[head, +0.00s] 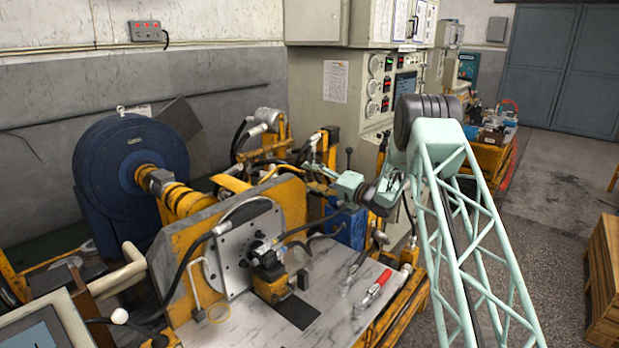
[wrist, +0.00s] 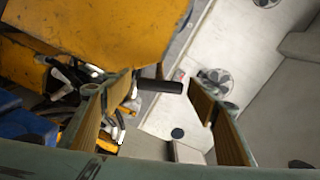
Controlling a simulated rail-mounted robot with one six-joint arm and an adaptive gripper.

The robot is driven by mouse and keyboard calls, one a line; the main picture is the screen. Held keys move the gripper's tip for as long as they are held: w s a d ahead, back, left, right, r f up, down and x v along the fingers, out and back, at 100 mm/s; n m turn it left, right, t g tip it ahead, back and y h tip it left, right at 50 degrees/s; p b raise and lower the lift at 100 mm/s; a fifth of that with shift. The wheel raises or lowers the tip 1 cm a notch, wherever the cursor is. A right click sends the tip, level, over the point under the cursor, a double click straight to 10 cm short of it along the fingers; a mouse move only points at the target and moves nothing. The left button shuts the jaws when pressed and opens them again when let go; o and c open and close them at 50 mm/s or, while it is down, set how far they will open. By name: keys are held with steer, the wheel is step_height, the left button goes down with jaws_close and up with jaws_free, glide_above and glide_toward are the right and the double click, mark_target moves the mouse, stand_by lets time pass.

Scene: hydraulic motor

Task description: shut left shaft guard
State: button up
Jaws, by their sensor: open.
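My gripper (head: 318,172) is at the end of the pale green arm, above and behind the yellow bench plate near the middle of the head view. In the wrist view its two tan-padded fingers (wrist: 160,100) stand apart, open. A short black cylinder (wrist: 158,86) shows between the fingers, not clamped; I cannot tell its depth. I cannot clearly make out the left shaft guard. A dark tilted panel (head: 182,113) stands upright behind the shaft, but I cannot tell whether it is the guard. The yellow shaft coupling (head: 183,200) beside the round blue machine (head: 128,178) looks uncovered.
A yellow plate (wrist: 100,35) fills the upper left of the wrist view. Hoses and fittings (wrist: 75,80) crowd below it. The motor (head: 268,255) sits on a grey mounting plate (head: 232,262) at the front. A red-handled tool (head: 374,288) lies on the bench top (head: 335,265).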

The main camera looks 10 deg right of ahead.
steer(key=shift+w+a, duration=0.3)
steer(key=c, duration=1.2)
steer(key=shift+o, duration=0.2)
